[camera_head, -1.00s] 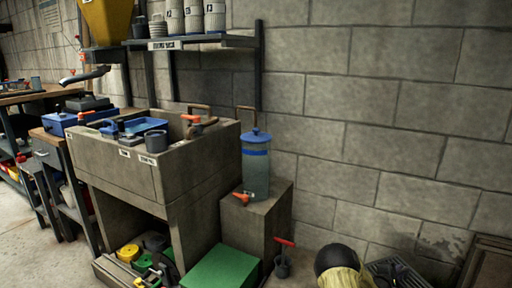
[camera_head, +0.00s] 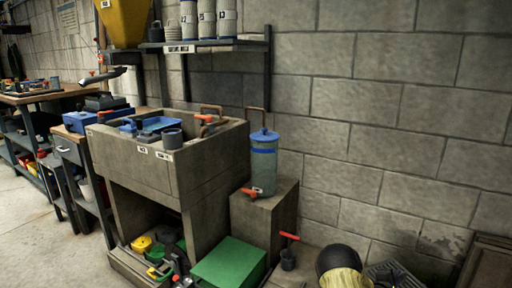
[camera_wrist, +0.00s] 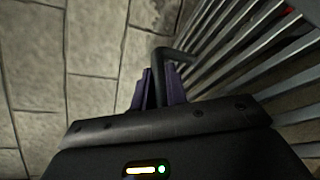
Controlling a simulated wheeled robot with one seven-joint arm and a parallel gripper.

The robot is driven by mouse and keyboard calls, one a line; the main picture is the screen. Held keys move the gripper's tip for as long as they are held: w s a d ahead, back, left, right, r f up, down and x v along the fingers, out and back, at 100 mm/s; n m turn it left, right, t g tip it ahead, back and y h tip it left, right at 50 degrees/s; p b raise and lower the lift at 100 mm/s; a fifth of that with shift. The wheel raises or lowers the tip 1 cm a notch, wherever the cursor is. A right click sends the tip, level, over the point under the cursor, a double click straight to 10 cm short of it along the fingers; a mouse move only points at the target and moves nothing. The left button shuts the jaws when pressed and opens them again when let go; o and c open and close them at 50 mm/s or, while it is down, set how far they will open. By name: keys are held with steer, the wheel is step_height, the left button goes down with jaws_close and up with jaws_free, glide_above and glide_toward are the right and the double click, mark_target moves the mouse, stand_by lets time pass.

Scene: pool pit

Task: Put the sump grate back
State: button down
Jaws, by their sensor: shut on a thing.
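In the wrist view, my gripper (camera_wrist: 160,84) has its purple fingers closed around a dark bent bar handle (camera_wrist: 182,56). The handle reaches to the right, to the sump grate (camera_wrist: 245,55), a panel of long grey parallel slats. The grate fills the upper right of that view and runs out of frame. Part of the handle is hidden between the fingers. In the head view, a dark slatted piece (camera_head: 394,274) shows at the bottom edge, cut off by the frame. I cannot see the sump opening.
A concrete sink (camera_head: 190,165) stands at left centre, with a clear blue-lidded dispenser (camera_head: 263,165) on a block to its right. A green box (camera_head: 228,262) and a red-handled item (camera_head: 288,250) are on the floor. A block wall (camera_head: 390,110) closes off the back right.

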steer(key=s+a+r+n+t+y+p, duration=0.25)
steer(key=a+y+p, duration=0.2)
steer(key=a, duration=0.75)
steer(key=s+a+r+n+t+y+p, duration=0.2)
steer(key=a+r+n+y+p, duration=0.25)
steer(key=a, duration=0.75)
steer(key=s+a+r+n+t+y+p, duration=0.25)
steer(key=a+p, duration=0.25)
steer(key=a, duration=0.7)
step_height(320, 180, up, 37)
steer(key=g+p, duration=0.1)
steer(key=p, duration=3.6)
steer(key=shift+n+y, duration=0.35)
steer(key=s+r, duration=0.1)
steer(key=s, duration=0.1)
steer(key=s+r, duration=0.1)
steer(key=s, duration=0.1)
steer(key=shift+s+r, duration=0.1)
steer(key=shift+r, duration=0.05)
